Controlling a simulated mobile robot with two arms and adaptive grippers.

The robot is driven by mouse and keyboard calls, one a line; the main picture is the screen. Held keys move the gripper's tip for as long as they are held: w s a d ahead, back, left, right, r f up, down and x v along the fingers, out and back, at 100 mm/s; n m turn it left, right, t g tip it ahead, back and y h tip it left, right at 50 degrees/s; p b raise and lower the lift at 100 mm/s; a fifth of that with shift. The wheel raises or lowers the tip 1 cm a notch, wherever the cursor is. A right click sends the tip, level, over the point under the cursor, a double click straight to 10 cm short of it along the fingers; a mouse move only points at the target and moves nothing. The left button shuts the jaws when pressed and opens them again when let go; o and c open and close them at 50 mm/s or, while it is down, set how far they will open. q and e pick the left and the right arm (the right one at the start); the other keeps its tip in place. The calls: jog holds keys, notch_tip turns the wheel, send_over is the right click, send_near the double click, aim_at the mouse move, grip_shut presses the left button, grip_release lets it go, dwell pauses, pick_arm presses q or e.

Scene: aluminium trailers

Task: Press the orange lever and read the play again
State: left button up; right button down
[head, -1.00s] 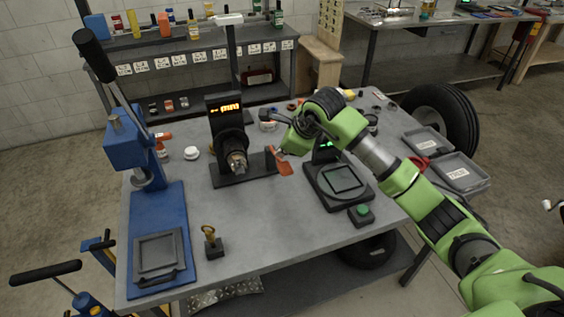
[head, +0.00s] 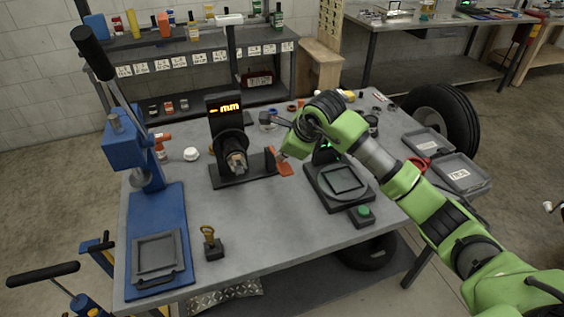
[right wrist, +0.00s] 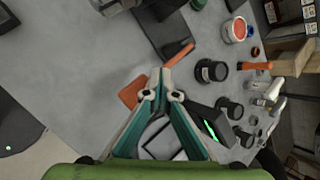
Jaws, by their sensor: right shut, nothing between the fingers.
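The black play gauge (head: 228,140) stands mid-table with a metal spindle and a display (head: 229,107) in orange characters. I make out "mm" on it, but the figure before it is not legible. An orange lever (head: 282,167) is at the right end of its base, beside my right gripper. In the right wrist view, my right gripper (right wrist: 160,88) has its teal fingers closed with nothing between them. An orange flat piece (right wrist: 131,92) shows just left of the fingertips, and an orange bar (right wrist: 179,54) lies above them. I cannot tell whether the fingers touch the lever.
A blue press (head: 145,215) stands at left. A black device with a square plate (head: 342,180) and a green button (head: 363,211) sit right of the gauge under my arm. Grey trays (head: 458,173) lie at the right edge. A small brass-topped piece (head: 209,240) stands near the front.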

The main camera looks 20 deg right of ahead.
aim_at(283, 164)
jog(key=shift+s+f+b, duration=0.2)
jog(key=shift+f+b, duration=0.45)
jog(key=shift+f, duration=0.15)
jog(key=shift+s+f+b, duration=0.15)
jog(key=shift+f+b, duration=0.45)
jog(key=shift+f, duration=0.15)
dwell(0.9)
dwell(0.5)
jog(key=shift+w+r+p, duration=0.25)
jog(key=shift+r+p, duration=0.2)
jog(key=shift+r, duration=0.65)
jog(key=shift+w+r+p, duration=0.2)
jog(key=shift+r+p, duration=0.25)
jog(key=shift+r, duration=0.6)
jog(key=shift+w+r+p, duration=0.2)
jog(key=shift+r+p, duration=0.2)
jog(key=shift+r, duration=0.45)
jog(key=shift+w+r+p, duration=0.15)
jog(key=shift+r+p, duration=0.25)
jog(key=shift+r, duration=0.4)
jog(key=shift+w+r+p, duration=0.2)
jog(key=shift+r+p, duration=0.2)
jog(key=shift+r, duration=0.45)
